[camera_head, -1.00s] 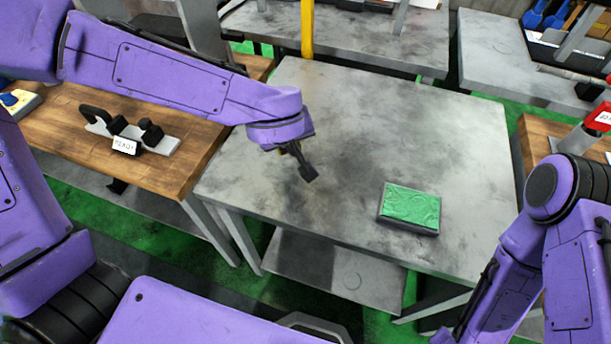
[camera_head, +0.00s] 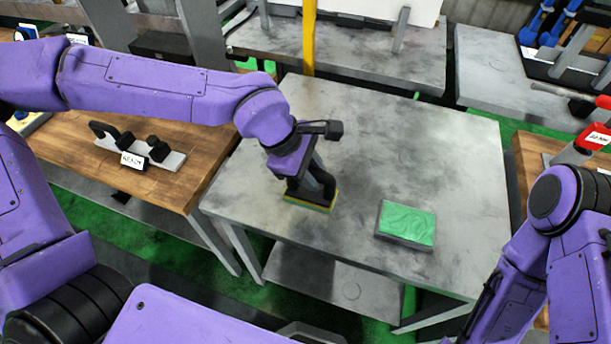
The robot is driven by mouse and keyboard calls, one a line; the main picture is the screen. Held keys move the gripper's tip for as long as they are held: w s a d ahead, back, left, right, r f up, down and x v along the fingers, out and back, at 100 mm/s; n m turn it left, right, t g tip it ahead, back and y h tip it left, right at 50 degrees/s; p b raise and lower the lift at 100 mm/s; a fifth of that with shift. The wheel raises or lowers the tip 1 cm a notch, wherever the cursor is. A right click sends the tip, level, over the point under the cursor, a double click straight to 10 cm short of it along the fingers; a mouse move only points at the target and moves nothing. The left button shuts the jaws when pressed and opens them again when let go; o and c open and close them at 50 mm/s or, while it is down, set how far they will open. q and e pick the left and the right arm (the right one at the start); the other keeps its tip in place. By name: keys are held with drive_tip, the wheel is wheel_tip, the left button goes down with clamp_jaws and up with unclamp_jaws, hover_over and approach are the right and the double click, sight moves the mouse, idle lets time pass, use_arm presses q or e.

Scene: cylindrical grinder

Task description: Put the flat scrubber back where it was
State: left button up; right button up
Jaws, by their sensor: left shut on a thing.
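The flat scrubber (camera_head: 318,208) shows as a thin yellow and dark green edge under my left gripper (camera_head: 312,190). The gripper is shut on it and points down at the left part of the grey metal table (camera_head: 455,150). The gripper hides most of the scrubber. I cannot tell whether it touches the table top or hangs just above it. My right arm stands at the right edge, and its gripper is out of view.
A grey block with a green top (camera_head: 407,222) lies on the table, right of the scrubber. A wooden bench (camera_head: 75,130) at left holds a black-handled tool with a label (camera_head: 133,160). A yellow post (camera_head: 308,40) stands at the back. The table's right half is mostly clear.

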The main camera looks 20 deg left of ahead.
use_arm(q)
drive_tip(key=w+a+f, duration=0.1)
drive_tip(key=f, duration=0.2)
drive_tip(key=w+f+p, duration=0.1)
drive_tip(key=f, duration=0.2)
drive_tip(key=w+a+f, duration=0.1)
drive_tip(key=w+f, duration=0.1)
drive_tip(key=f, duration=0.1)
drive_tip(key=shift+a+p, duration=0.3)
drive_tip(key=shift+p, duration=0.05)
drive_tip(key=o, duration=0.9)
drive_tip(key=shift+o, duration=0.2)
drive_tip(key=v, duration=1.2)
drive_tip(key=shift+b, duration=0.45)
drive_tip(key=shift+d+r, duration=0.1)
